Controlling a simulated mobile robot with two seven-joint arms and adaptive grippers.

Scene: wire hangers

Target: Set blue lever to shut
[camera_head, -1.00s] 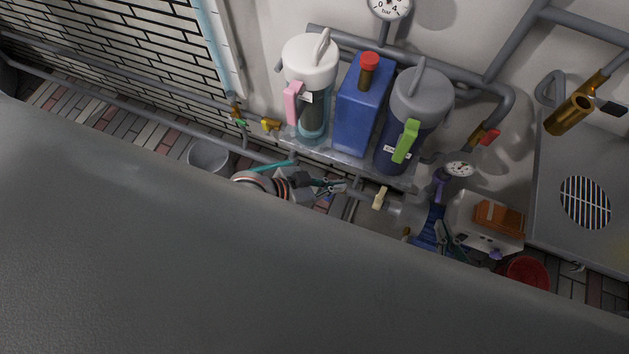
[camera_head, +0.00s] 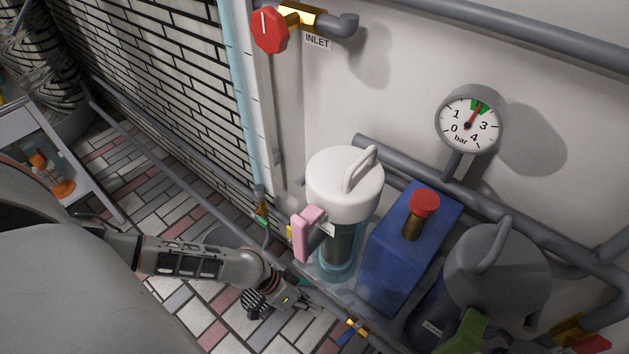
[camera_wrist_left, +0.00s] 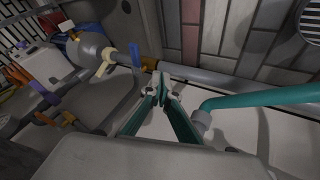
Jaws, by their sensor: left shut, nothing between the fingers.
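A blue lever (camera_wrist_left: 135,56) shows in the left wrist view, on a brass valve in the grey pipe. It stands out across the line of the pipe. In the head view a small blue lever (camera_head: 347,335) shows by a brass fitting near the bottom edge, partly cut off. My left gripper (camera_head: 312,306) is low, left of that lever and below the pipe shelf. In the left wrist view its fingertips (camera_wrist_left: 166,88) are together and empty, in front of the pipe and apart from the blue lever. My right gripper is not in view.
A teal pipe (camera_wrist_left: 265,96) runs close on the right of my left fingers. A cream lever (camera_wrist_left: 106,62) sits left of the blue one. A white-lidded filter (camera_head: 343,187), a blue box (camera_head: 395,265) and a grey-lidded filter (camera_head: 497,270) stand above. A red-handled inlet valve (camera_head: 270,30) is on the wall.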

